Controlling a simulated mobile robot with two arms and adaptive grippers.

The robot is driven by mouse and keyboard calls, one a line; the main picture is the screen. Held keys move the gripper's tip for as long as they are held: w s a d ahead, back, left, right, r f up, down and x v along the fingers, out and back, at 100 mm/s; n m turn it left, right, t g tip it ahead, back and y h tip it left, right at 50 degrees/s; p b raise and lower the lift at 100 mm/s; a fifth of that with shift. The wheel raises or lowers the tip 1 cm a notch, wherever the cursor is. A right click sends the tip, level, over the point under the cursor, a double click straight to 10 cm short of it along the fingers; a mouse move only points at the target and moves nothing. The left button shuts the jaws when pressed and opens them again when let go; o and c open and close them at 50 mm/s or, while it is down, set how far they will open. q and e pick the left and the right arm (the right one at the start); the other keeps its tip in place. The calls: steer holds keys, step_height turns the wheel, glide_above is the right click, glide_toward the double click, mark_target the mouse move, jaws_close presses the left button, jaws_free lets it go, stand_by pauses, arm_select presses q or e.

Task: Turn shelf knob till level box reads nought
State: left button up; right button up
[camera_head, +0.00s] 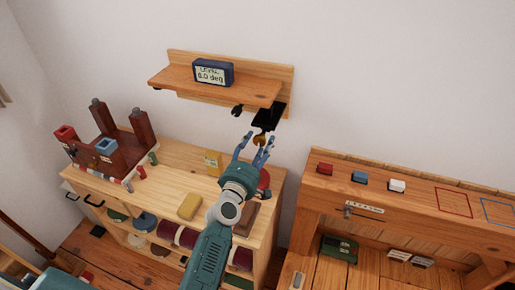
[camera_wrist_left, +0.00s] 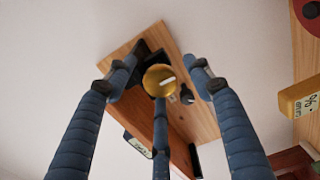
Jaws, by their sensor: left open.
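The wooden wall shelf (camera_head: 225,85) carries the dark blue level box (camera_head: 213,73). The box's pale display seems to read 0.0 deg, though the text is small. The round brass knob (camera_head: 259,140) hangs below a black bracket under the shelf's right end. My left gripper (camera_head: 254,146) is open just below the knob. In the left wrist view the knob (camera_wrist_left: 160,80) sits between the spread fingers, and I see no side finger touching it. The shelf's underside (camera_wrist_left: 172,100) and the level box (camera_wrist_left: 138,145) also show there. My right gripper is not in view.
Below the shelf is a wooden cabinet (camera_head: 170,187) with a yellow block (camera_head: 189,207) and a dark red stand (camera_head: 118,150) on top. A desk (camera_head: 407,193) with small coloured blocks stands at the right. The wall around the shelf is clear.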

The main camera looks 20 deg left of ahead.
arm_select(q)
steer(key=s, duration=1.2)
steer(key=shift+a, duration=0.2)
